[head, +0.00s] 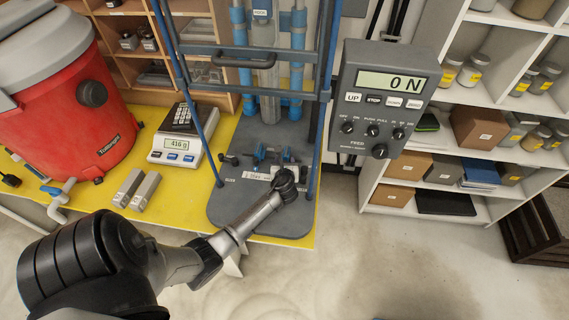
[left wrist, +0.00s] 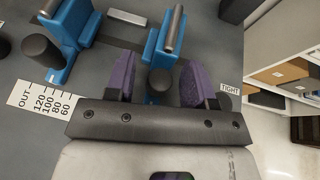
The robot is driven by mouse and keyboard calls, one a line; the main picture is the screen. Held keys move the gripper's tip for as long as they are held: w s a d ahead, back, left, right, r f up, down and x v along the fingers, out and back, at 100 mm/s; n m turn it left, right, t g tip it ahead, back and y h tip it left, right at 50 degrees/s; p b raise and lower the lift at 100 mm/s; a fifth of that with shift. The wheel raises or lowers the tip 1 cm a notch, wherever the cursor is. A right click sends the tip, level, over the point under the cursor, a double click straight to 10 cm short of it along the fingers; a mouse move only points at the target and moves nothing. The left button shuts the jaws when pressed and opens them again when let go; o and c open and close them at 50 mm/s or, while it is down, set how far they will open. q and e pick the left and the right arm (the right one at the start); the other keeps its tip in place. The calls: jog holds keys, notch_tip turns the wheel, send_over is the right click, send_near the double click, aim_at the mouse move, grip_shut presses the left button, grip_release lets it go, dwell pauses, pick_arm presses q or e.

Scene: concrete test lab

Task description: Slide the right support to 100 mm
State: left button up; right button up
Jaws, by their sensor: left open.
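The right support (left wrist: 162,45) is a blue block with a metal roller on top and a black knob (left wrist: 160,82) at its front. The left support (left wrist: 72,30) is a similar blue block with its own black knob. In the head view the right support (head: 288,156) is partly hidden behind my left gripper (head: 286,178). In the left wrist view my left gripper (left wrist: 160,82) is open, its purple pads on either side of the right support's knob, with visible gaps. A white scale (left wrist: 42,100) reads OUT, 120, 100, 80, 60; the support's exact setting is not readable.
The supports stand on a grey base plate (head: 225,208) between blue frame posts. A control box (head: 388,97) reads 0 N. A scale (head: 180,145) and metal blocks (head: 144,190) lie to the left on the yellow bench. A TIGHT label (left wrist: 230,88) is right of the jaws.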

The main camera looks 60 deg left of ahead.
pick_arm(q)
grip_shut()
dwell(0.5)
